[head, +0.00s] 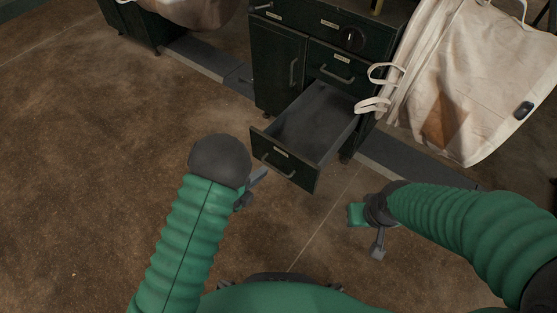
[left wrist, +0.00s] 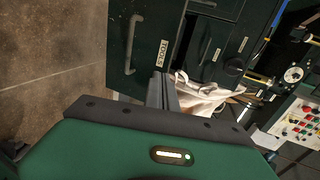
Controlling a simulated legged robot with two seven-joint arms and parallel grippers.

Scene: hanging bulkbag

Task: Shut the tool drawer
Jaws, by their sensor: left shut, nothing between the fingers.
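The tool drawer (head: 311,123) is the low dark green drawer, pulled well out of the cabinet and empty where I see inside. Its front (head: 283,160) has a bar handle and a pale label. In the left wrist view a drawer front (left wrist: 135,50) with a handle and a label reading TOOLS fills the upper middle. My left gripper (head: 259,178) is shut and empty, just in front of the drawer front's left part in the head view; its fingers (left wrist: 162,90) show before that front in the wrist view. My right gripper (head: 378,252) is right of the drawer, apart from it; its fingers are unclear.
The dark cabinet (head: 276,66) has a door at left and a closed drawer (head: 338,66) above. A cream bulk bag (head: 477,80) hangs at right, its loops near the drawer's right back side. The brown floor (head: 100,130) is clear at left. A control panel (left wrist: 296,118) shows in the wrist view.

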